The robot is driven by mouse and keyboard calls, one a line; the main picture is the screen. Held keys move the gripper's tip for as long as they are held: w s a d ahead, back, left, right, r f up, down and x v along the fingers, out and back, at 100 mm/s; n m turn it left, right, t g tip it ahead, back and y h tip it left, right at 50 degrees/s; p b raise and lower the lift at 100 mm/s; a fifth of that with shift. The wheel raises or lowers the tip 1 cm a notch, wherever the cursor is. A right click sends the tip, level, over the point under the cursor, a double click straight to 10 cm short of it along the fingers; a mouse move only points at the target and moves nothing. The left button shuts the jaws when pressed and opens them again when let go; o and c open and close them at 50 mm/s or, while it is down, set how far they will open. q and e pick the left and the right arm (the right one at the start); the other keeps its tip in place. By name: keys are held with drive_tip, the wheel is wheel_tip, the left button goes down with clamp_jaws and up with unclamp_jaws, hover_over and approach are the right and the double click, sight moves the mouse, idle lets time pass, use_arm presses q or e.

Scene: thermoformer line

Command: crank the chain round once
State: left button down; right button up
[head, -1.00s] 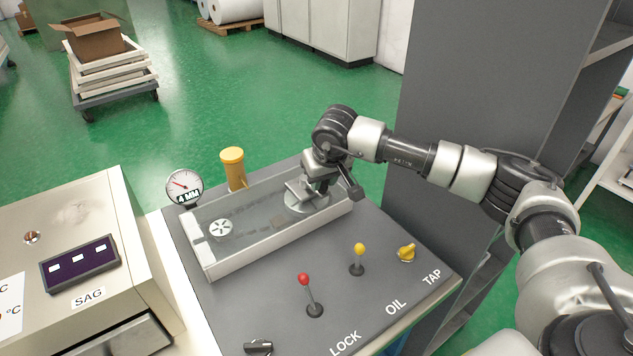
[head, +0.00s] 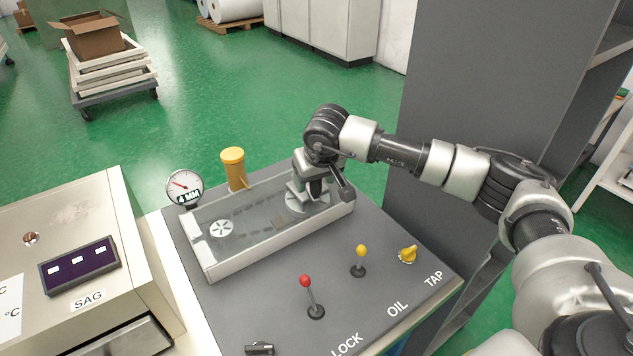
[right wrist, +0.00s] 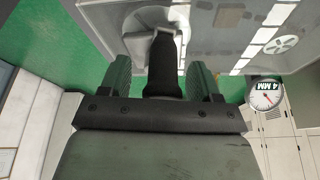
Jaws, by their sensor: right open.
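The chain case (head: 225,268) is a long box with a clear top on the grey bench. A faint dashed line, likely the chain, shows under its cover. A spoked wheel (head: 221,229) is at its left end and a round grey hub (head: 296,204) at its right end. My right gripper (head: 310,196) is over the hub. In the right wrist view, the dark crank handle (right wrist: 165,65) stands between the green fingers of my right gripper (right wrist: 162,78), with gaps on both sides. My left gripper is out of view.
A red-knobbed lever (head: 311,297), a yellow-knobbed lever (head: 360,260) and a yellow tap (head: 408,255) stand in front of the case. A dial gauge (head: 185,187) and a yellow cylinder (head: 233,168) stand behind it. A grey cabinet (head: 470,120) rises at right.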

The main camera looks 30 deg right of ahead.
drive_tip(key=shift+r+p, duration=1.55)
drive_tip(key=shift+r, duration=1.3)
drive_tip(key=o, duration=0.6)
drive_tip(key=shift+c, duration=0.2)
drive_tip(key=shift+s, duration=0.1)
drive_tip(key=b+v, duration=0.1)
drive_tip(key=v, duration=0.9)
drive_tip(key=shift+r+b, duration=0.3)
drive_tip(key=shift+r, duration=0.05)
drive_tip(key=shift+s+d, duration=0.1)
drive_tip(key=shift+s, duration=0.05)
